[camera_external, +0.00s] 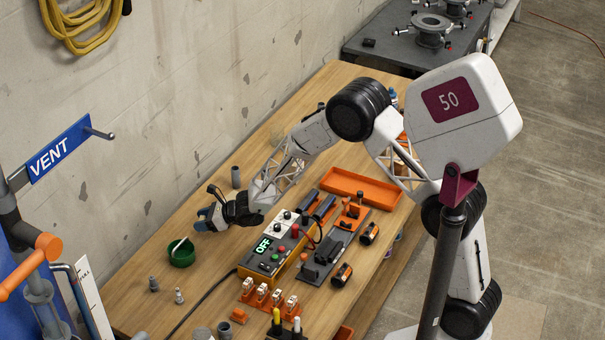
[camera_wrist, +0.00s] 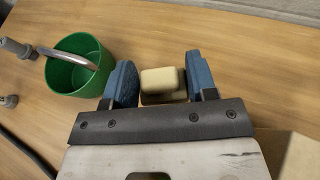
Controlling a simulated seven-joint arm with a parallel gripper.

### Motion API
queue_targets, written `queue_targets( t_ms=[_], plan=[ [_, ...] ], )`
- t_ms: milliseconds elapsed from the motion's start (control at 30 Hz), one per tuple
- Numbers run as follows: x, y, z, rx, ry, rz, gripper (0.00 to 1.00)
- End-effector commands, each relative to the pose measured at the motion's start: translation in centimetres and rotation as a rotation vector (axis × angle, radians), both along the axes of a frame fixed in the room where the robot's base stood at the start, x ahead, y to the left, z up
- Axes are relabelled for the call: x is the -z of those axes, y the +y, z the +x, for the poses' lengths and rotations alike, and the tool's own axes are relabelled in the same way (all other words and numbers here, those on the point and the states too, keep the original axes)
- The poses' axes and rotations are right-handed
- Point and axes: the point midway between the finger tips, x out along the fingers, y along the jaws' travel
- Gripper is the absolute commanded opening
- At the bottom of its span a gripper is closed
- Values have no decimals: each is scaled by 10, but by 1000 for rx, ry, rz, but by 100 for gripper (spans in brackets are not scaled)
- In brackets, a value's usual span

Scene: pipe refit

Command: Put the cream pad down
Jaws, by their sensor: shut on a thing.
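The cream pad (camera_wrist: 161,79) is a small block with rounded edges. In the wrist view it sits between the two blue fingers of my gripper (camera_wrist: 161,83), which is shut on it. A second pale, darker-shaded face shows just below its near edge; I cannot tell whether it is part of the pad. In the external view my gripper (camera_external: 207,219) is low over the wooden table (camera_external: 140,300), right of and behind the green cup. The pad cannot be made out there. Whether the pad touches the table is unclear.
The green cup (camera_wrist: 79,64) with a grey rod in it stands left of my fingers. Grey fittings (camera_external: 154,284) lie nearer the front left. A control box reading OFF (camera_external: 264,245) stands to the right. Bare wood lies beyond my fingertips, towards the wall.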

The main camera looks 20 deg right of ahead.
Motion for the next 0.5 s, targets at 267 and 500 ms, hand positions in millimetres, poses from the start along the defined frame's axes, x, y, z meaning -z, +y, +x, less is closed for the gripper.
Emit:
queue_targets(
  t_ms=[267,500],
  plan=[
    [1,0,0,0,0,0,30],
    [22,0,0,-1,1,-1,30]
  ],
)
